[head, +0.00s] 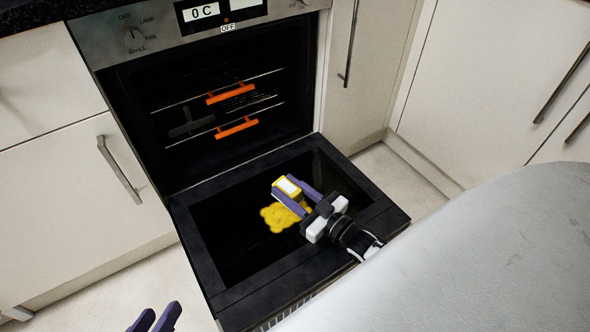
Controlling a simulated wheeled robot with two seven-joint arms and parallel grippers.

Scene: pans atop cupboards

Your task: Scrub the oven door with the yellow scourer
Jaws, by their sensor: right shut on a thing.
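The oven door (190,222) is folded down flat, with a dark glass inner face and a black frame. My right gripper (287,187) is over the middle of the glass, its purple fingers shut on the yellow scourer (291,189), which has a pale upper face. A wavy-edged yellow patch (273,217) shows on the glass just below the scourer. Whether the scourer touches the glass is hard to tell. My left gripper (160,318) shows only its two purple fingertips at the bottom edge, apart and with nothing between them.
The oven cavity (180,95) is open behind the door, with racks bearing orange grips (236,128). The control panel (140,36) is above it. Pale cupboards with bar handles (118,168) flank the oven. Bare floor (140,295) shows left of the door.

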